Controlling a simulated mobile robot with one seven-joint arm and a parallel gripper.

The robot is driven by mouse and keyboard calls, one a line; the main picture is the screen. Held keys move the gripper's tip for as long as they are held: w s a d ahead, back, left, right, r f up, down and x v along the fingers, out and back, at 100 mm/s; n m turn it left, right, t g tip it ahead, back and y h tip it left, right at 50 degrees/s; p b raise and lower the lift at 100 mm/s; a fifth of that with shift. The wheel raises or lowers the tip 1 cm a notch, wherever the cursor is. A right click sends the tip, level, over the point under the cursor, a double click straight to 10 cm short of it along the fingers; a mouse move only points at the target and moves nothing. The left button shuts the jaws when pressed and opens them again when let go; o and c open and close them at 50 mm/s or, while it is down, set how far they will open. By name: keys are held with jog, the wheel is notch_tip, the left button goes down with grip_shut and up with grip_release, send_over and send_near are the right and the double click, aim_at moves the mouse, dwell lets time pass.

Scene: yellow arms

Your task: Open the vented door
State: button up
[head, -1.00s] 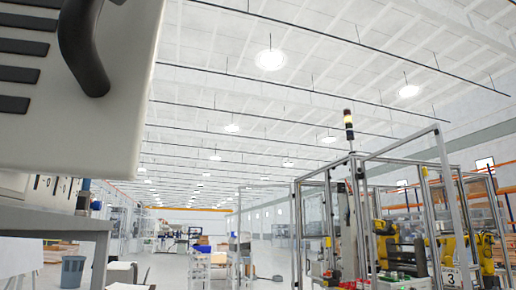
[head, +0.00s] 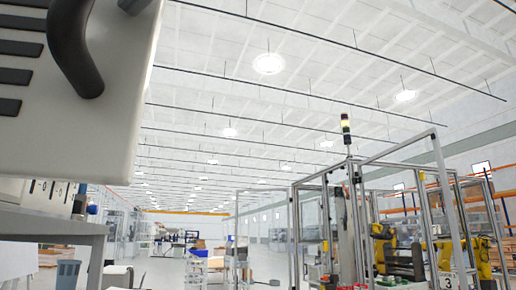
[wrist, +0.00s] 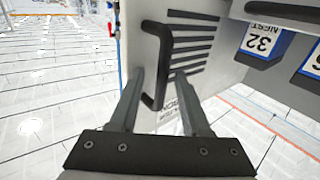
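The vented door (head: 110,110) is a pale panel with dark horizontal slots, at the upper left of the head view. Its black bent handle (head: 76,50) stands out from the panel. In the wrist view the door (wrist: 205,75) is ahead, and the handle (wrist: 161,50) runs down between the fingers of my gripper (wrist: 160,73). The fingers are apart, with a visible gap on each side of the handle. I cannot tell whether the door is ajar. The gripper is not clearly seen in the head view.
Blue-labelled bins (wrist: 262,42) sit at the right of the wrist view, beside the door. A grey table (head: 60,226) stands below the door in the head view. A framed cell with yellow arms (head: 385,245) is at the right. Open floor lies between.

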jog(key=shift+s+a+f+g, duration=0.15)
jog(key=shift+s+a+f, duration=0.05)
jog(key=shift+s, duration=0.4)
jog(key=shift+s+a+f+g, duration=0.15)
jog(key=shift+s, duration=0.45)
jog(key=w+d+v, duration=0.1)
jog(key=v, duration=1.5)
jog(key=shift+d+t+b, duration=0.3)
jog(key=shift+t+b, duration=0.05)
jog(key=shift+t, duration=0.05)
jog(key=shift+w+r, duration=0.1)
